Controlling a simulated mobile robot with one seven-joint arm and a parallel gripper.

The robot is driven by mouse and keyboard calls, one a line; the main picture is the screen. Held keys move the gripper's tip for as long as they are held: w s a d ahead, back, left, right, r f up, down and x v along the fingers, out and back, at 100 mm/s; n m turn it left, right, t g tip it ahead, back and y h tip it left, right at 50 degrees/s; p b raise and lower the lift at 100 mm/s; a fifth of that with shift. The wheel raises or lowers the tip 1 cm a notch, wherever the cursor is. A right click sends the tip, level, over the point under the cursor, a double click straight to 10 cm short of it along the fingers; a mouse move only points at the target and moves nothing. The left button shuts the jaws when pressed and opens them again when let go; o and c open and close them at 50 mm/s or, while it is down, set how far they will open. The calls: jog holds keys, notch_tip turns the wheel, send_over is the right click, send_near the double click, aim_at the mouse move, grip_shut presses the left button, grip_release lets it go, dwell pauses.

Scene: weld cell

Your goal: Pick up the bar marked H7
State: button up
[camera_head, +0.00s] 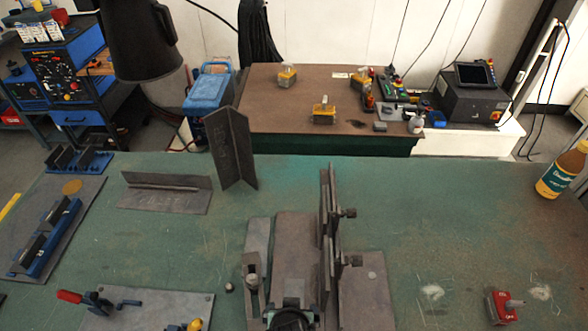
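A dark steel angle piece (233,150) stands upright at the back edge of the green table, with faint pale marks on its left face that I cannot read. A second angle piece (165,190) lies on the table to its left, with a seam along its inner corner. Thin dark upright plates (328,235) stand in the fixture at the centre front. I cannot read H7 on any piece, so I cannot tell which one is the marked bar.
The green table (440,215) has free room right of the fixture (297,245). A yellow bottle (562,170) stands at the right edge and a red block (501,307) at front right. Blue holders (45,245) are at left. A black hood (143,40) hangs top left.

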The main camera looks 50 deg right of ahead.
aim_at(293, 287)
jog(key=shift+x, duration=3)
jog(key=shift+w+d+r, duration=0.1)
jog(key=shift+d+r, duration=0.05)
jog(key=shift+d, duration=0.05)
grip_shut()
